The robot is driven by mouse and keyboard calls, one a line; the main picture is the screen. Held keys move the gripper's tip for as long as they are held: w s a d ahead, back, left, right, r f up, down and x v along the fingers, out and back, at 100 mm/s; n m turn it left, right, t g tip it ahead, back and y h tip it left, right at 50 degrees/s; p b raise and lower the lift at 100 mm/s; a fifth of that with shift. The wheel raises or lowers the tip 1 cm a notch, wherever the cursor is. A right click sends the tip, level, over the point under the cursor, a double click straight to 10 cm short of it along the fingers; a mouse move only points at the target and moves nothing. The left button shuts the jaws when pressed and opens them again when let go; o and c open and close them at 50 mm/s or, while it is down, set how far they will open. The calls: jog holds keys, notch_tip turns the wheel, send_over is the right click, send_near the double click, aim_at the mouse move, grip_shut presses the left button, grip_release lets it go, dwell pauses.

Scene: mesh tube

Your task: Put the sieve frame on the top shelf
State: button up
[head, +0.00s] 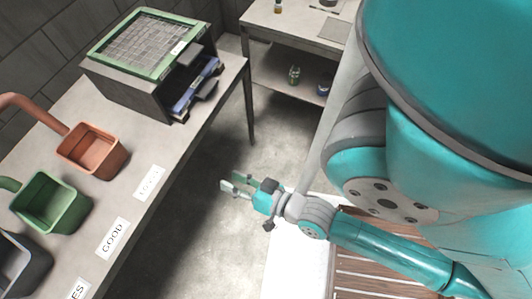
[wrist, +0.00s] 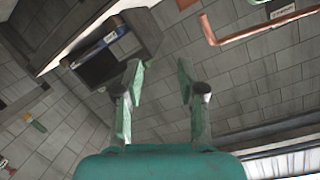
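The sieve frame (head: 125,68) is a green rectangular frame with a grey mesh. In the head view it lies flat on top of a dark grey box (head: 140,92) on the long table at the upper left. My gripper (head: 229,188) is out over the floor, to the right of that table and well apart from the sieve frame. In the wrist view my gripper's two fingers (wrist: 164,92) stand apart with nothing between them. I cannot tell for certain which surface is the top shelf; a bench at the back (head: 290,22) has an upper surface and a lower shelf.
The long table holds an orange scoop (head: 92,152), a green scoop (head: 50,203), a grey scoop (head: 12,265) and white labels (head: 112,238). Blue and dark items (head: 195,90) sit in the box's open side. Small jars (head: 294,75) stand on the back bench's lower shelf. Floor between is clear.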

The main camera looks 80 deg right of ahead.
jog(key=s+a+r+n+y, duration=0.4)
jog(key=s+a+n, duration=0.2)
jog(key=s+n, duration=0.3)
jog(key=shift+s+a+y, duration=0.15)
jog(key=shift+a+y, duration=0.15)
